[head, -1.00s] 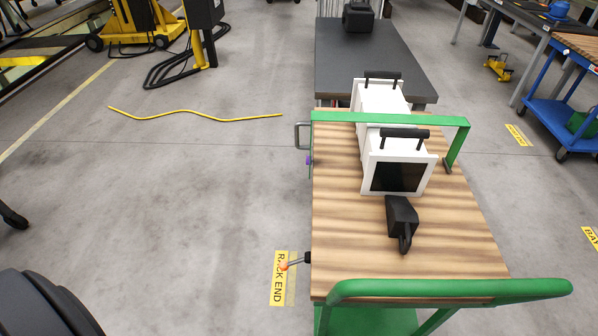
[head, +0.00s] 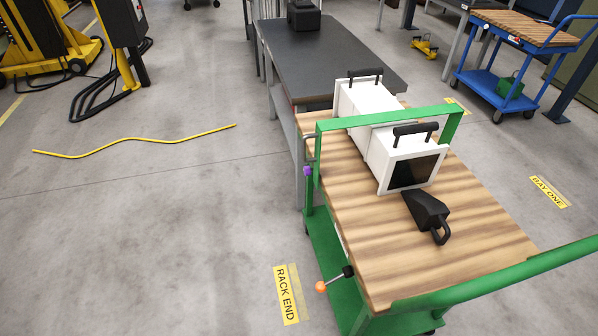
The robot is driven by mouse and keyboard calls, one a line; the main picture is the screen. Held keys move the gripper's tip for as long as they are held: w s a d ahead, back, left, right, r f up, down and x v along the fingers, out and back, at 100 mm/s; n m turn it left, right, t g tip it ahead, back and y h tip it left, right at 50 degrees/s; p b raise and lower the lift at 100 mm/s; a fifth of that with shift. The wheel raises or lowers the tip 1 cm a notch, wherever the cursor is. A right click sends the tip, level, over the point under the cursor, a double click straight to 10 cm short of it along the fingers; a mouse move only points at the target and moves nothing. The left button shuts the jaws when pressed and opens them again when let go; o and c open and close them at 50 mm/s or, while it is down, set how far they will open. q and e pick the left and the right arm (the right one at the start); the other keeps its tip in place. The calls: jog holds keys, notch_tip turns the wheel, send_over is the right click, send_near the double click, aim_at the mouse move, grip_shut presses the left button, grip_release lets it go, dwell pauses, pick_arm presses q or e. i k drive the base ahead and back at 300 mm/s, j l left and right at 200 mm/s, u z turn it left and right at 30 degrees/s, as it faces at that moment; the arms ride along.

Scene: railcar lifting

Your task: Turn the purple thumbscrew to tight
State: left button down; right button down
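The purple thumbscrew (head: 307,171) shows as a small purple knob on the left side of the green-framed cart, at the left post of its green hoop (head: 392,117). It is too small to tell how far it is turned. A grey bracket (head: 310,146) sits just above it. The cart has a striped wooden top (head: 350,215). Neither of my grippers is in view.
White cases with black handles (head: 412,160) and a black handled block (head: 428,214) stand on the cart. An orange-tipped lever (head: 321,286) sticks out at its lower left. A dark table (head: 330,60) adjoins the far end. A yellow cable (head: 135,142) lies on open floor left.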

aim_at(308, 170)
jog(key=i+j+z, duration=0.15)
jog(key=j, duration=0.3)
jog(key=i+j+z, duration=0.2)
jog(key=j, duration=0.3)
jog(key=i+j+z, duration=0.15)
jog(key=j, duration=0.4)
jog(key=i+j+z, duration=0.2)
jog(key=j, duration=0.35)
jog(key=i+j+z, duration=0.15)
jog(key=j, duration=0.4)
jog(key=j+z, duration=0.2)
jog(key=j, duration=0.35)
